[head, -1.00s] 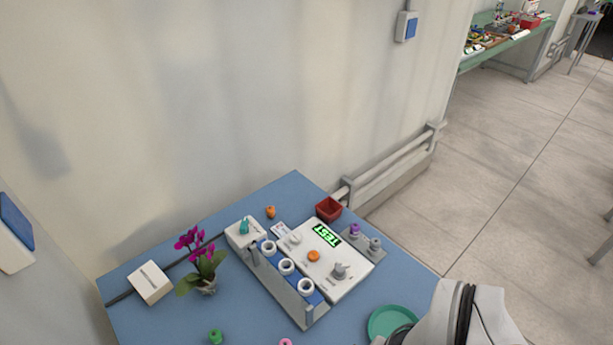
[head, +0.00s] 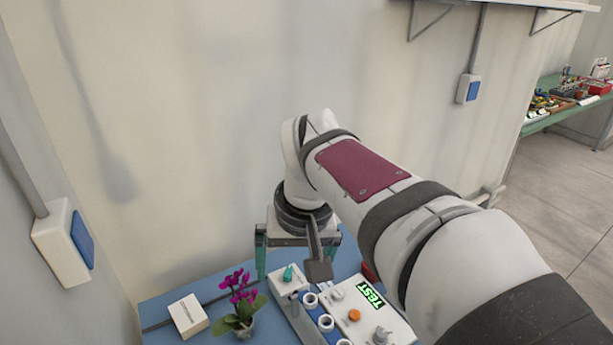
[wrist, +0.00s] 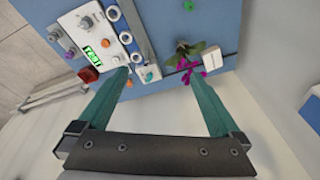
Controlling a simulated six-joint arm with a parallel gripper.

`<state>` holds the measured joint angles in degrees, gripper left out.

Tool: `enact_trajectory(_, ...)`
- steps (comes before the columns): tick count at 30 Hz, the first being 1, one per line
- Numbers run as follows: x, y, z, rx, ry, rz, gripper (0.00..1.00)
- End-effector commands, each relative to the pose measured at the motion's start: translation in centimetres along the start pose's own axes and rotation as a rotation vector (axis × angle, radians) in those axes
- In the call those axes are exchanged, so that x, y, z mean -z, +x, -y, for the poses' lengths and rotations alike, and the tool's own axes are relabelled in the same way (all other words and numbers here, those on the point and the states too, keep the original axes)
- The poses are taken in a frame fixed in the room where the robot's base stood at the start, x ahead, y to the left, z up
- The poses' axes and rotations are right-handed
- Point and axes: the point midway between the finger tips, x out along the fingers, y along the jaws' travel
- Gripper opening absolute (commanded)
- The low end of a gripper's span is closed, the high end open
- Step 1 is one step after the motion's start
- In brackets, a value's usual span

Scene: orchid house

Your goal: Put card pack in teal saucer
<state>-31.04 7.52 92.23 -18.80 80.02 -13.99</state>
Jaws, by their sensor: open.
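My gripper (head: 295,266) is open and empty, its teal fingers pointing down above the back of the blue table. In the wrist view its fingertips (wrist: 156,71) are wide apart, one over the console's back corner and one by the orchid. I cannot make out the card pack now. A small white printed item, likely the pack, lay earlier between the console and an orange piece; a finger seems to cover that spot. The teal saucer is in neither current view; earlier it stood at the table's front right.
A white console (head: 352,312) with knobs and a TEST display stands beside a rack with white rings (head: 325,322). A potted orchid (head: 242,300), a white box (head: 188,315) and a red pot (wrist: 88,74) are nearby. The wall is close behind.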

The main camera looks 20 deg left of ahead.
Motion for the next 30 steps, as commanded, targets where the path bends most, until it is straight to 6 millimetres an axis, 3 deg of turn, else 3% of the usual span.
enact_trajectory(3,4.1,2.6,6.1,0.02,-0.192,-0.042,1.0)
enact_trajectory(6,6.3,4.8,11.2,0.037,-0.333,-0.079,1.0)
enact_trajectory(13,7.9,9.4,21.8,0.077,-0.591,-0.153,1.0)
enact_trajectory(21,5.9,18.7,19.9,0.073,-0.575,-0.148,1.0)
enact_trajectory(26,5.7,22.1,19.9,0.073,-0.573,-0.15,1.0)
enact_trajectory(30,6.2,26.2,20.3,0.073,-0.572,-0.148,1.0)
